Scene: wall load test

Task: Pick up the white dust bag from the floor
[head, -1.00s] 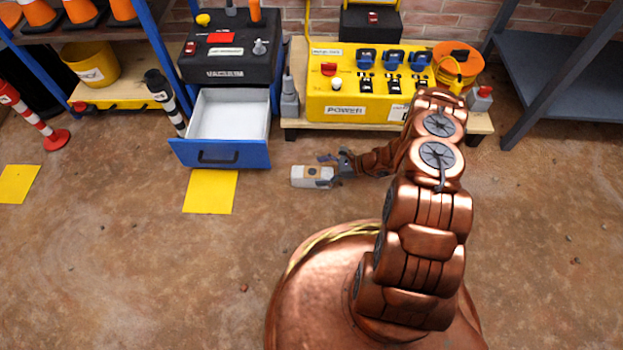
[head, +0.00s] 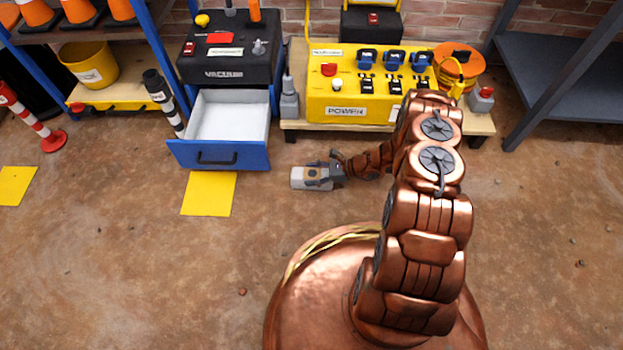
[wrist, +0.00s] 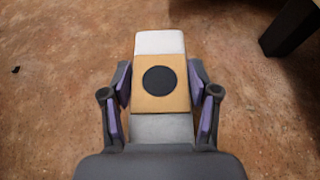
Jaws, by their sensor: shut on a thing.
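The white dust bag (head: 299,177) is at floor level in front of the yellow power box, right of the open drawer. In the wrist view the dust bag (wrist: 160,42) shows a tan panel with a black round spot, and it lies lengthwise between the fingers. My gripper (head: 322,174) is shut on the bag from its right side in the head view. In the wrist view my gripper (wrist: 161,98) has a purple-padded finger against each side of the bag. I cannot tell whether the bag touches the floor.
An open blue drawer (head: 217,157) with an empty white inside juts out under the black vacuum unit (head: 228,60). The yellow power box (head: 365,85) stands on a wooden pallet (head: 300,124). A yellow floor square (head: 208,194) lies left of the bag. The floor in front is clear.

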